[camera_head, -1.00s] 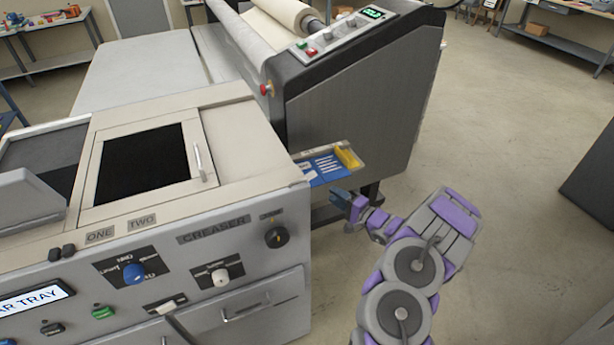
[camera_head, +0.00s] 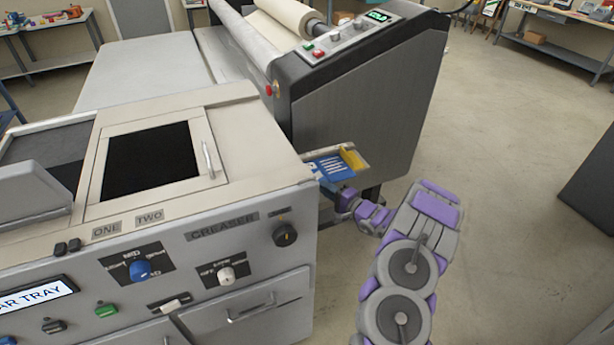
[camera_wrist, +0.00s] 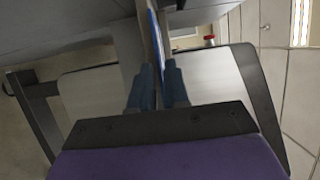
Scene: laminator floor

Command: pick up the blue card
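A blue card-like sheet (camera_head: 333,168) with white strips on it lies in a small tray (camera_head: 349,150) at the corner between the two machines. In the wrist view a narrow blue strip (camera_wrist: 154,28) shows edge-on beside a pale edge, in line with the gap between my fingers. I cannot tell whether it is the card. My gripper (camera_wrist: 157,72) has its two blue-grey fingers a small gap apart. In the head view my gripper (camera_head: 331,186) is at the tray's near lower side, its fingers partly hidden. Whether they touch anything is unclear.
A yellow item (camera_head: 353,159) sits at the tray's right end. The creaser cabinet (camera_head: 262,150) stands close to the left of my gripper. The laminator (camera_head: 360,100) rises behind the tray. The floor (camera_head: 500,190) to the right is clear.

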